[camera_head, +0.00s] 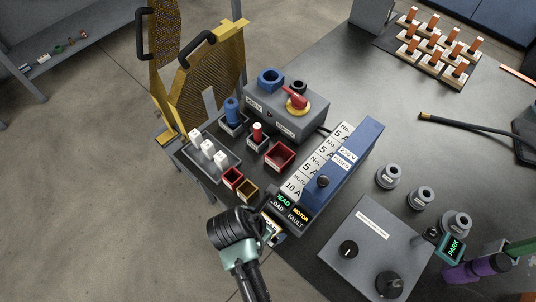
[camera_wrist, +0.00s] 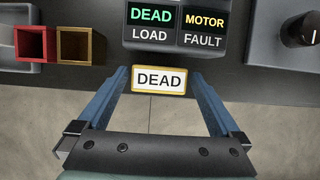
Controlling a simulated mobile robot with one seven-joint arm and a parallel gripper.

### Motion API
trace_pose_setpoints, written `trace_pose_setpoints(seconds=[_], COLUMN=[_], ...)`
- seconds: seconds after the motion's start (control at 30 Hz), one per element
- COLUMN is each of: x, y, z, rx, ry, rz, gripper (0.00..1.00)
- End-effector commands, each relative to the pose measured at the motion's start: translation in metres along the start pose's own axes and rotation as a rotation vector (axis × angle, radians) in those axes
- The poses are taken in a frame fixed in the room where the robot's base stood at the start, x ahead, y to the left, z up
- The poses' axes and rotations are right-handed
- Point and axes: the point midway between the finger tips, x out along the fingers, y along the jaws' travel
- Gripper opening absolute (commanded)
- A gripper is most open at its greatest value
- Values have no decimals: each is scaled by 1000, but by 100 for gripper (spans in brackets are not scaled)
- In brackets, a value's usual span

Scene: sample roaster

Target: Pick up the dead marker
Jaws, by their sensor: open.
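The dead marker (camera_wrist: 159,81) is a small white plate with a yellow border and the word DEAD, upright in the wrist view. It lies between the two blue fingers of my gripper (camera_wrist: 160,76), with a visible gap on both sides. My gripper is open, its fingertips near the lower edge of the dark indicator panel. In the head view, the marker (camera_head: 269,229) shows only partly beside my gripper (camera_head: 264,233), at the table's near edge. Whether the marker touches the panel or table edge cannot be told.
The indicator panel (camera_wrist: 178,22) reads DEAD LOAD and MOTOR FAULT, just above the marker. Red (camera_wrist: 34,43) and tan (camera_wrist: 79,45) open bins stand at left. A grey box with black knobs (camera_head: 375,249) stands at right. Floor shows below the table edge.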

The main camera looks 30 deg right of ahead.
Motion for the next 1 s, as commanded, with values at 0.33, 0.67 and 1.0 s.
trace_pose_setpoints(seconds=[0.33, 0.67, 1.0], x=[20, 20, 19], y=[0, 0, 0], z=[0, 0, 0], rx=[-1, -1, 0], ry=[1, 1, 0], rz=[1, 2, 2], gripper=[100, 55, 31])
